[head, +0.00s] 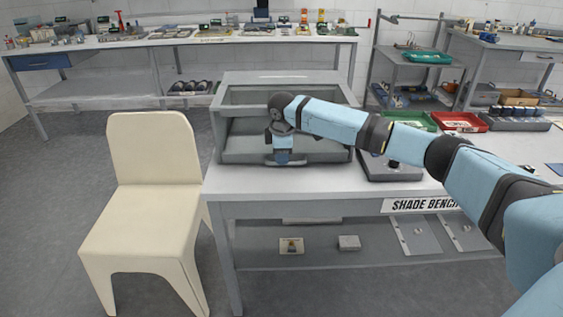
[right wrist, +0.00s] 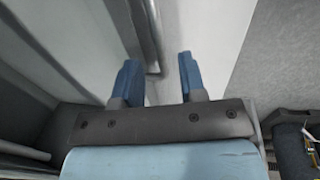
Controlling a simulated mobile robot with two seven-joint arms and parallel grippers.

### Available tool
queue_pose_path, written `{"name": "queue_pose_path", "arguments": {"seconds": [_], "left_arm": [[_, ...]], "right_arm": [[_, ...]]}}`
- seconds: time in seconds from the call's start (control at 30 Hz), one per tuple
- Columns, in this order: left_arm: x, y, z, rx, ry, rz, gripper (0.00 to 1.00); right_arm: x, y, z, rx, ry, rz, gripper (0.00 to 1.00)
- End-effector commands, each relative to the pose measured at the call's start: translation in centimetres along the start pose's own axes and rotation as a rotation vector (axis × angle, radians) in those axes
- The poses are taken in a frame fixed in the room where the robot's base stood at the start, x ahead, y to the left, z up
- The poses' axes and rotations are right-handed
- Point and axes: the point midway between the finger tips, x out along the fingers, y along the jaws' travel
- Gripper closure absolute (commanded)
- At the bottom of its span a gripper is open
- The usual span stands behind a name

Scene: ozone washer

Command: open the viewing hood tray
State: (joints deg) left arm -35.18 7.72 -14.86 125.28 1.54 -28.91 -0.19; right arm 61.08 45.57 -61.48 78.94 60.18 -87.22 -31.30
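The viewing hood (head: 232,97) is a grey open-fronted box on the bench top. Its lower front part, which may be the tray (head: 240,157), shows as a low grey panel, partly hidden by my right gripper. My right gripper (head: 283,158) points down at the front of the hood, near its middle. In the right wrist view its two blue fingers (right wrist: 160,75) are apart, with no object clamped between them. A grey bar or edge (right wrist: 147,35) runs down to the gap beside the left finger; I cannot tell whether they touch. My left gripper is not in view.
The bench (head: 300,183) carries the hood, a dark device (head: 395,172) to its right, a green tray (head: 412,121) and a red tray (head: 459,122). A cream chair (head: 155,195) stands left of the bench. Open floor (head: 50,220) lies further left.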

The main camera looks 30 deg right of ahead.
Motion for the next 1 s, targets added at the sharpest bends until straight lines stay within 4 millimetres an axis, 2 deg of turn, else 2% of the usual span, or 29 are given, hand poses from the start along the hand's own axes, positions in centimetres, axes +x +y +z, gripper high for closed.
{"name": "queue_pose_path", "arguments": {"seconds": [0.1,0.2,0.53,0.57,0.7,1.0], "left_arm": [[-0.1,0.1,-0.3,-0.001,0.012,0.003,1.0],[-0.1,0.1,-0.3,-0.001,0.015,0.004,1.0],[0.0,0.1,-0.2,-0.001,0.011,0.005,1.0],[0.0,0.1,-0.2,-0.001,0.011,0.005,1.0],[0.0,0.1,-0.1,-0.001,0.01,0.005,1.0],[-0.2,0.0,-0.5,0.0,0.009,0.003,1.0]], "right_arm": [[1.6,0.0,0.0,0.001,-0.001,-0.001,0.62],[2.3,0.0,0.0,0.001,-0.001,0.0,0.62],[2.5,0.0,0.0,0.0,0.0,0.0,0.62],[2.5,0.0,0.0,0.0,0.0,0.0,0.67],[2.5,0.0,0.0,0.0,0.0,0.0,0.99],[2.3,-0.2,0.0,-0.001,0.0,0.0,1.0]]}}
